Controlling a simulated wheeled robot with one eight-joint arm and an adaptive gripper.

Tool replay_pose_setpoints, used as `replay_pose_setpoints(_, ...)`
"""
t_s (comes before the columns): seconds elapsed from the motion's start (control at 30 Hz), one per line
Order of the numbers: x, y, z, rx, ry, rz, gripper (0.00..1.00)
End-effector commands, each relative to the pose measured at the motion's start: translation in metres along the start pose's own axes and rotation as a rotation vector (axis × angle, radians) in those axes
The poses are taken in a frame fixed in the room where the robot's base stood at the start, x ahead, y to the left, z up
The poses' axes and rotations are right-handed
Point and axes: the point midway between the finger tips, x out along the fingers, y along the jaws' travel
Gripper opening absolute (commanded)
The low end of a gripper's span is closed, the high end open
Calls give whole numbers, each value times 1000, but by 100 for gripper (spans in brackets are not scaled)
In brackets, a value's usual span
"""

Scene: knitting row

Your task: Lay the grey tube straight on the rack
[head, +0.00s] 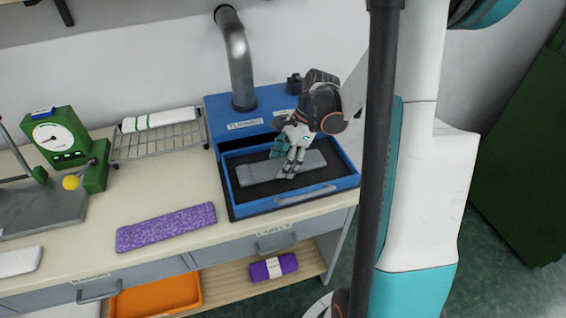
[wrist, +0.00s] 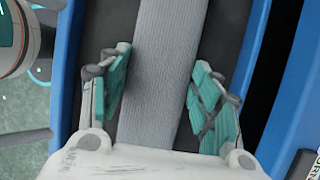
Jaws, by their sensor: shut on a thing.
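The grey tube (head: 262,172) is a flat, ribbed knitted strip lying lengthwise in the open blue tray of a blue machine. My gripper (head: 291,163) is down over the tube, right of its middle. In the wrist view my gripper (wrist: 164,92) has one teal pad on each side of the tube (wrist: 165,40) and is shut on it, though small gaps seem to show beside the pads. The tube looks straight. The wire rack (head: 157,150) stands on the bench left of the machine. A white strip with green bands (head: 160,119) lies along its back.
The blue tray's walls (head: 330,190) surround the tube. A metal pipe (head: 239,62) rises behind it. A purple strip (head: 166,227) lies on the bench in front of the rack. A green dial scale (head: 62,138) stands to the left. The rack's front part is clear.

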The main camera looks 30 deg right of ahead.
Motion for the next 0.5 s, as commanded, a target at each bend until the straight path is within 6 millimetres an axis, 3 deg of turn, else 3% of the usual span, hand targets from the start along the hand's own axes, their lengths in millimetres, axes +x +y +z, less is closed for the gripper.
replay_pose_setpoints(0.27, -40, 0, 17, 0, 0, 0, 40)
replay_pose_setpoints(0.5, -104, 0, 43, 0, 0, 0, 40)
